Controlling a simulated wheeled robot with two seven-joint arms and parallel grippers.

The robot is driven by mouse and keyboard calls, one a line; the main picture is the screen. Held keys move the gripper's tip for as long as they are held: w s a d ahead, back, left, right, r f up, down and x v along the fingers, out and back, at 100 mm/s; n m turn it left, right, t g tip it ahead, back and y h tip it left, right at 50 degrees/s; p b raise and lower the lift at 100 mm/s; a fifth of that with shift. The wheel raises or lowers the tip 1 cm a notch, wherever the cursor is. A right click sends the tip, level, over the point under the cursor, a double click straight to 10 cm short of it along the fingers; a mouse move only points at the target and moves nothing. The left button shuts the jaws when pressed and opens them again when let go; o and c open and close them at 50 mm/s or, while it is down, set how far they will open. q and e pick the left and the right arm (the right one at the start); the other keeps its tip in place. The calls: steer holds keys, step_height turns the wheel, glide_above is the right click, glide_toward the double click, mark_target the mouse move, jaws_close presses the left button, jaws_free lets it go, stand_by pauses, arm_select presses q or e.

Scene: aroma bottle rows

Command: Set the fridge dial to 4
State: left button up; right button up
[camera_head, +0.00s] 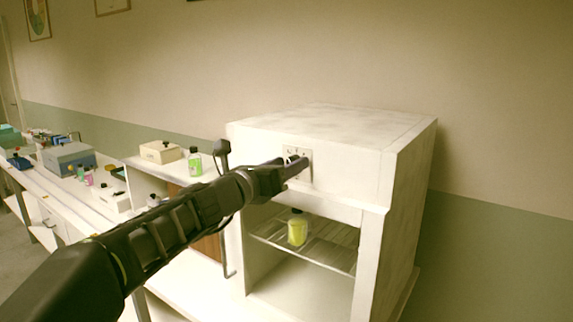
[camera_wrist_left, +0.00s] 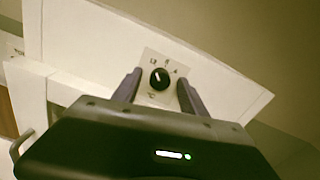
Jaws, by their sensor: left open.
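The white fridge (camera_head: 330,135) stands open at the front, with its dial plate (camera_head: 305,152) on the upper front panel. In the left wrist view the round black dial (camera_wrist_left: 160,78) sits on a pale plate (camera_wrist_left: 151,62) with small marks above it. A white pointer line shows on the dial; the exact setting is too small to read surely. My left gripper (camera_head: 298,163) is open at the dial. In the left wrist view its two fingers (camera_wrist_left: 158,88) stand on either side of the dial, with gaps showing. My right gripper is not in view.
A bottle with yellow-green liquid (camera_head: 297,229) stands on the fridge's wire shelf (camera_head: 335,254). A green bottle (camera_head: 195,162) and a beige box (camera_head: 160,151) stand left of the fridge. A bench with several items runs further left.

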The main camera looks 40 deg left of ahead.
arm_select(q)
steer(key=shift+c, duration=0.5)
jaws_close()
